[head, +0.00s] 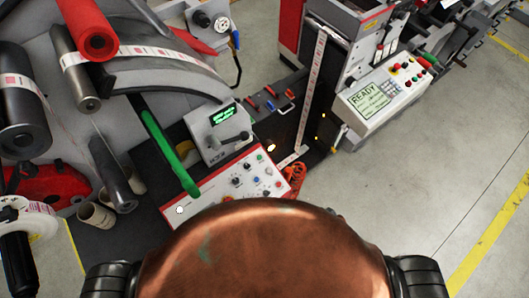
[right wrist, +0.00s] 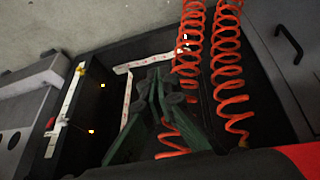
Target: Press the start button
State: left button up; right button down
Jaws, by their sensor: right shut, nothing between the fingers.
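A white control panel with red trim (head: 232,187) carries several knobs and small buttons, among them a small green one (head: 259,157). A second white panel (head: 385,95) has a READY screen (head: 369,101), a keypad, and red, green and yellow buttons (head: 406,72). The labels are too small to tell which one is the start button. My right gripper (right wrist: 160,80) shows in the right wrist view with its dark green fingers shut and empty, near orange coiled hoses (right wrist: 226,70). No button shows in the right wrist view. My left gripper is not in view.
Red, black and grey rollers (head: 92,38) and a green bar (head: 168,145) stand at the left. A small box with a green display (head: 222,132) sits behind the first panel. A label strip (head: 311,90) runs up the machine. Open floor (head: 410,190) lies at right.

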jog(key=w+a+r+n+t+y+p, duration=0.1)
jog(key=w+a+r+n+p, duration=0.25)
jog(key=r, duration=0.65)
jog(key=w+a+r+t+y+p, duration=0.1)
jog(key=w+a+r+p, duration=0.1)
jog(key=w+a+r, duration=0.6)
notch_tip(320, 180, up, 20)
jog(key=n+t+y+p, duration=0.1)
jog(key=n+y+p, duration=0.35)
jog(key=n, duration=0.45)
send_over(259, 157)
jog(key=s+d, duration=0.3)
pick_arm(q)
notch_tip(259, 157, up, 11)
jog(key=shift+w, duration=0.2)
pick_arm(e)
jog(key=shift+s+a+r+y, duration=0.15)
jog(key=shift+y, duration=0.2)
pick_arm(q)
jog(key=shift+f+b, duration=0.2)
jog(key=shift+b, duration=0.1)
